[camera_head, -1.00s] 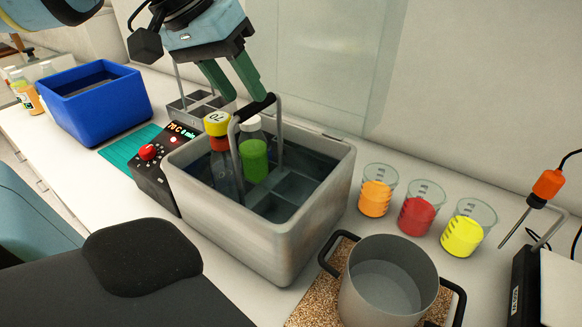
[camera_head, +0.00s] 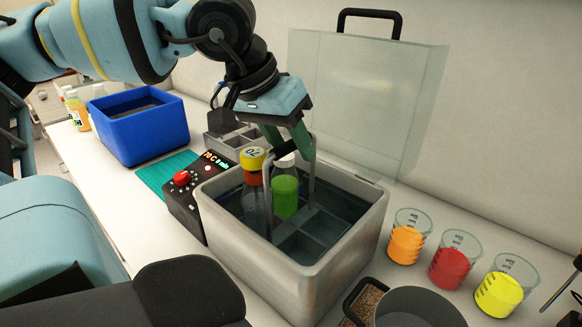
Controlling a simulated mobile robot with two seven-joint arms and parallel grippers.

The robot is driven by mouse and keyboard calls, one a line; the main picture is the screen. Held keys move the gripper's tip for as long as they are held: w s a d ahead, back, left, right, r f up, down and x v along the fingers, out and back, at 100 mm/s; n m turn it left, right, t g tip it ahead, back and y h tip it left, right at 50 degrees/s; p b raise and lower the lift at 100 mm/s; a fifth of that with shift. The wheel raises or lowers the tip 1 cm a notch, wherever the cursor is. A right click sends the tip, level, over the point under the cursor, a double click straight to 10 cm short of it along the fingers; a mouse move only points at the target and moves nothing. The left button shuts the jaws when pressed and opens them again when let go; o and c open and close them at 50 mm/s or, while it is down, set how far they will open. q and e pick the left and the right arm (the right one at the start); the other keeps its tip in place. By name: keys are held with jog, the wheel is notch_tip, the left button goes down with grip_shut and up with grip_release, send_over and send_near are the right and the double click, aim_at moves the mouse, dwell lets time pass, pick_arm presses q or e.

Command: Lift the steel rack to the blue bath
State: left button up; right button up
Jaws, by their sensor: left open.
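The steel rack (camera_head: 301,239) stands in the grey heated bath (camera_head: 298,285), its compartments low in the liquid. Its tall handle rises above the rim with a black grip (camera_head: 284,148). A bottle with a yellow cap marked 70 (camera_head: 253,160) and a white-capped bottle with green contents (camera_head: 285,194) stand upright in the rack. My left gripper (camera_head: 292,152) is open, its green fingers pointing down at the black grip; I cannot tell whether they touch it. The blue bath (camera_head: 149,136) stands to the left. My right gripper is not in view.
A control box (camera_head: 187,207) with a red knob and a teal mat (camera_head: 166,176) lie between the baths. An upright clear lid (camera_head: 360,95) stands behind the grey bath. Orange (camera_head: 406,243), red (camera_head: 452,266) and yellow (camera_head: 500,291) beakers and a pot (camera_head: 425,305) stand right.

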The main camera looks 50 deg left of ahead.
pick_arm(q)
jog(key=shift+x, duration=1.25)
grip_shut()
jog(key=shift+r, duration=0.15)
